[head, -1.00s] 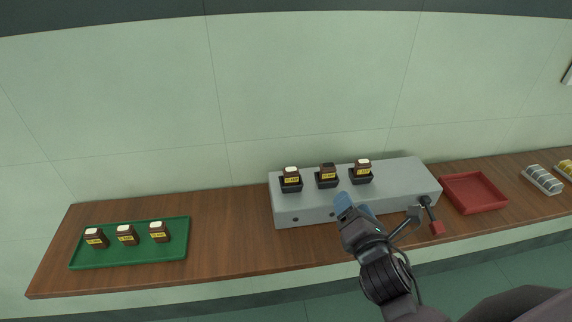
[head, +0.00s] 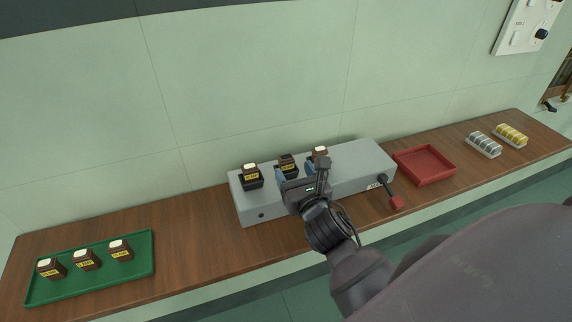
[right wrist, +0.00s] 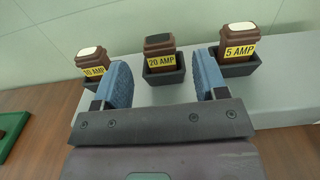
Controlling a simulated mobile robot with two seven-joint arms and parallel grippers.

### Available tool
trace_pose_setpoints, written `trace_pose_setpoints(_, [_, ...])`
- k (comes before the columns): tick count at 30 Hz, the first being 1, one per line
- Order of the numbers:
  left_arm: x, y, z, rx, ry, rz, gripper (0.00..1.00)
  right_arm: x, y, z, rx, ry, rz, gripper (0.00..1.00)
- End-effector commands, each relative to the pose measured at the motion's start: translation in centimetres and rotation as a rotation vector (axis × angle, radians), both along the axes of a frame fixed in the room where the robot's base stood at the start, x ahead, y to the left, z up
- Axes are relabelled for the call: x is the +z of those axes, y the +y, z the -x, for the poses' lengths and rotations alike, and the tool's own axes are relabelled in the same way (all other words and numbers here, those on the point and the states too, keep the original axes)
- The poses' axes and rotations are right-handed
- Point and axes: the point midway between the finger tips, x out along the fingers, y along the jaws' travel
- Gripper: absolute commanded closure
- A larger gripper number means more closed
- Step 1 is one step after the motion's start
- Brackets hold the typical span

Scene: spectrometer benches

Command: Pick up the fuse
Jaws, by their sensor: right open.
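Three brown fuses with yellow labels stand in black holders on a grey box (head: 365,157). The middle 20 AMP fuse (head: 288,163) has a dark top; it also shows in the right wrist view (right wrist: 159,50). The left fuse (head: 250,172) and the right 5 AMP fuse (right wrist: 240,42) have white tops. My right gripper (head: 299,178) is open and empty in front of the box. In the right wrist view its blue fingers frame the 20 AMP fuse, which appears just ahead of them, not gripped. My left gripper is not in view.
A green tray (head: 140,262) with three white-topped fuses lies at the left of the wooden bench (head: 190,222). A lever with a red handle (head: 397,202) sticks out of the box's front. A red tray (head: 428,178) is to the right, clear inside.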

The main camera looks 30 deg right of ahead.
Motion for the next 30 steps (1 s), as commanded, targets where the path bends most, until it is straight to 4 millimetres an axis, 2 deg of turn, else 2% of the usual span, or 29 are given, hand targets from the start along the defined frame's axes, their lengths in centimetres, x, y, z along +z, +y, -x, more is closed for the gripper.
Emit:
trace_pose_setpoints(5, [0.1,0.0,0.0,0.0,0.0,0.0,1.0,0.0,-0.2,-0.9,0.0,0.0,-0.002,0.34])
trace_pose_setpoints(15, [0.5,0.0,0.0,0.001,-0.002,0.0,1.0,0.1,-1.0,-4.9,0.0,0.0,-0.002,0.34])
trace_pose_setpoints(25, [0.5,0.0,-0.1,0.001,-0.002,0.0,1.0,0.0,-1.2,-5.5,0.0,0.001,-0.002,0.34])
trace_pose_setpoints(26, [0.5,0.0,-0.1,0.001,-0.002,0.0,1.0,0.0,-1.2,-5.5,0.0,0.001,-0.002,0.36])
trace_pose_setpoints(30, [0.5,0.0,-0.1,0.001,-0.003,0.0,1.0,0.0,-1.2,-5.5,0.0,0.001,-0.002,0.57])
